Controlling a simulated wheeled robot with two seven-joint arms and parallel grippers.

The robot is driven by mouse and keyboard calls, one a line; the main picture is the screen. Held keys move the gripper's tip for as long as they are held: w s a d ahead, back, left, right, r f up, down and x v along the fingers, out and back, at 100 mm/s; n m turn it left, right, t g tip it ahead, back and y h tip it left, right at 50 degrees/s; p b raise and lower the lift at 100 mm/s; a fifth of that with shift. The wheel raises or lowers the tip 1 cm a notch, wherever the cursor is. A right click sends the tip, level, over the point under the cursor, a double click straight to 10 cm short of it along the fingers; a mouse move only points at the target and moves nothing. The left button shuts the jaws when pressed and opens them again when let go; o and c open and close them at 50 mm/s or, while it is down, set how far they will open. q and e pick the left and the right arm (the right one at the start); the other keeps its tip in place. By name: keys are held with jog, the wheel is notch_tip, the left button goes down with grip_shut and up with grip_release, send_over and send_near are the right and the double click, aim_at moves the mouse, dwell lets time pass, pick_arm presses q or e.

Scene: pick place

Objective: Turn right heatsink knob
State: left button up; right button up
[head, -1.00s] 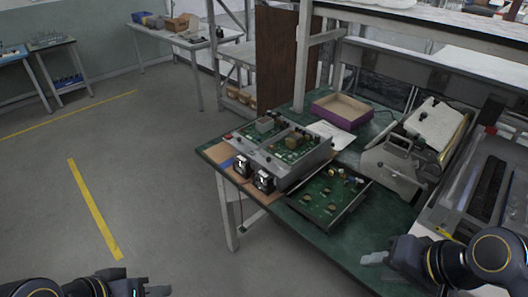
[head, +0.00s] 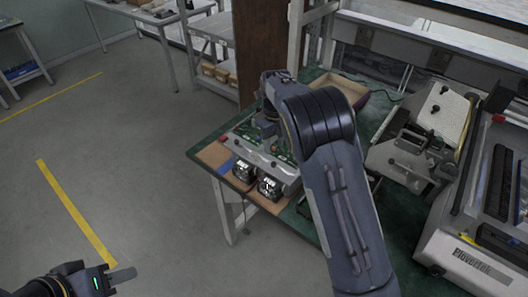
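An open grey box with green circuit boards (head: 240,140) stands on the near left part of the table. Two small black blocks with bright faces sit at its front edge, a left one (head: 243,170) and a right one (head: 269,187). Small knobs on the box front are too small to make out clearly. My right arm reaches over the box, with its wrist pointing down. Its gripper end (head: 266,126) is dark and partly hidden, so finger opening and contact cannot be told. My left gripper (head: 122,275) is low at the left, over the floor, away from the table.
The green table (head: 297,222) also bears a shallow open box (head: 347,92) behind my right arm. Grey machines (head: 424,137) stand on the right. My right arm covers much of the table's middle. The floor at left is clear.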

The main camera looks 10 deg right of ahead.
aim_at(273, 163)
notch_tip(273, 163, down, 8)
jog(key=shift+r+p, duration=0.15)
jog(key=shift+p, duration=0.35)
jog(key=shift+c, duration=0.5)
